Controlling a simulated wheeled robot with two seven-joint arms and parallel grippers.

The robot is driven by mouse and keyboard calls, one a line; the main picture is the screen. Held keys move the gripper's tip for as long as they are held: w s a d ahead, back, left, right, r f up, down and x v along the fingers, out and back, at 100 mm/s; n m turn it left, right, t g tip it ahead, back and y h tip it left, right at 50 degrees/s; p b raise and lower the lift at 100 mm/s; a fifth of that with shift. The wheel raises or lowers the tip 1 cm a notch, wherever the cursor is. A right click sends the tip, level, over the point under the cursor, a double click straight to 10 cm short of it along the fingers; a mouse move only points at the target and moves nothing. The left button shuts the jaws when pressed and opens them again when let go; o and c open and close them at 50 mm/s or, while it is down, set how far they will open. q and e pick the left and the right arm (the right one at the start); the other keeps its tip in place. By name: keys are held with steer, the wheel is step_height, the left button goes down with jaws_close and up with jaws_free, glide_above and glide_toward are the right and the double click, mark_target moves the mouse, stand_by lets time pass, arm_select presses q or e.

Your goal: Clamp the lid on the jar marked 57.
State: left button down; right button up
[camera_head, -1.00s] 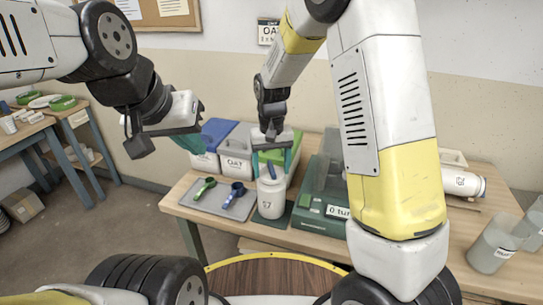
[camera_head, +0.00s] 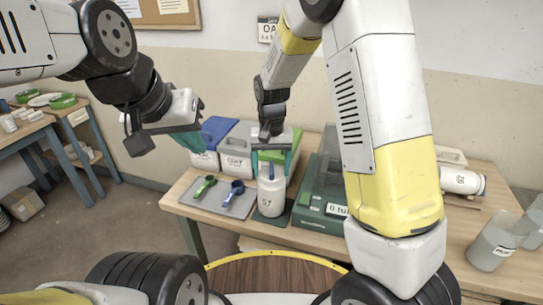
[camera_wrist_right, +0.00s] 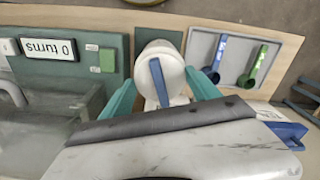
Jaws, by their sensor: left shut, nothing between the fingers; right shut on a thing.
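The white jar marked 57 (camera_head: 269,198) stands upright on a dark green pad at the table's front. A blue lever (camera_head: 271,171) rises at its top and shows as a blue bar (camera_wrist_right: 159,82) in the wrist view. My right gripper (camera_head: 271,168) points down over the jar. Its teal fingers (camera_wrist_right: 160,82) are shut on the jar's lid from both sides; the exact contact is partly hidden. My left gripper (camera_head: 188,138) is shut and empty, in the air left of the jar and in front of the bins.
A grey tray (camera_head: 222,209) with a green and a blue tool lies left of the jar. A green box (camera_head: 315,214) labelled "0 turns" stands close on the right. Bins (camera_head: 235,162) stand behind. Grey cups (camera_head: 490,250) stand far right.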

steer(key=shift+m, duration=1)
steer(key=m, duration=0.3)
steer(key=shift+f+m, duration=0.1)
steer(key=shift+m, duration=0.4)
steer(key=m, duration=0.4)
steer(key=shift+m, duration=0.3)
steer(key=m, duration=0.3)
steer(key=shift+s+f+m, duration=0.1)
steer(key=shift+f+m, duration=0.05)
steer(key=shift+m, duration=0.25)
